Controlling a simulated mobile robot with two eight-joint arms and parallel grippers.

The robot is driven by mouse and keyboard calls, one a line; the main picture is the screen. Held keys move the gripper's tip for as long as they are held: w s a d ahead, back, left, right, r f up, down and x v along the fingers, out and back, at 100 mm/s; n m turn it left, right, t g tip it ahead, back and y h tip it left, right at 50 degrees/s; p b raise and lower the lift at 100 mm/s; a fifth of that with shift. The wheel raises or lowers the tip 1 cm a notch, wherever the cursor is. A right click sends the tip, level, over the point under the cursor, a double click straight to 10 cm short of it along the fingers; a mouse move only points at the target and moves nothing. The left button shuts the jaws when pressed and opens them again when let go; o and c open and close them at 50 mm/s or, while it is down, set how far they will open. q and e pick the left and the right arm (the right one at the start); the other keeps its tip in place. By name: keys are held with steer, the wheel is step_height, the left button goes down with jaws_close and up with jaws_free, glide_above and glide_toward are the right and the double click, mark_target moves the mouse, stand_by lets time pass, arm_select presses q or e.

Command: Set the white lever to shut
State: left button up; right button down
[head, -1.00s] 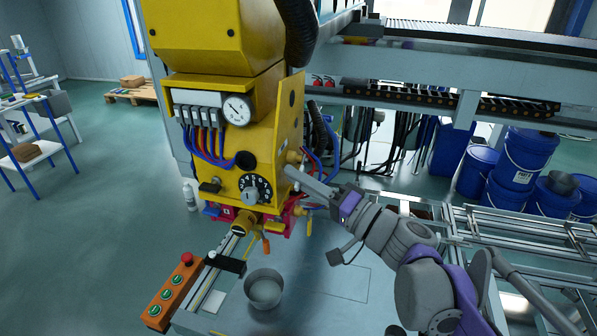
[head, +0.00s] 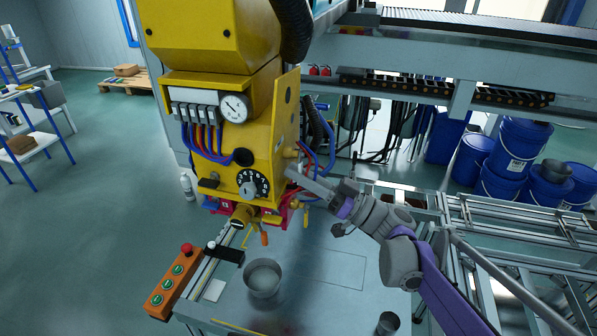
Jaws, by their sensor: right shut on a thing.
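The yellow machine panel (head: 225,150) stands left of centre with a gauge, hoses and a black dial (head: 249,185). My right gripper (head: 291,173) reaches the panel's right side from the right and is shut on a small part there. The fingers hide that part, and I cannot tell its colour or which way it points. I cannot clearly pick out a white lever. An orange-tipped handle (head: 264,238) hangs below the panel, and a small white knob (head: 211,245) shows beside a black block. My left gripper is not in view.
A grey metal cup (head: 263,279) stands on the table (head: 330,270) below the panel. An orange button box (head: 172,283) is at the table's left edge. Red and blue hoses (head: 310,160) run close to my right gripper. The table's middle is largely clear.

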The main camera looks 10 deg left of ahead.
steer(key=shift+w+n+g+p, duration=0.25)
steer(key=shift+n+g, duration=0.25)
steer(key=shift+n, duration=0.3)
steer(key=shift+w+n+g+p, duration=0.2)
steer(key=shift+n+g, duration=0.3)
steer(key=shift+n, duration=0.3)
steer(key=c, duration=0.8)
jaws_free()
steer(key=b+v, duration=0.1)
steer(key=v, duration=1)
steer(key=shift+a+f, duration=0.1)
steer(key=shift+a, duration=0.05)
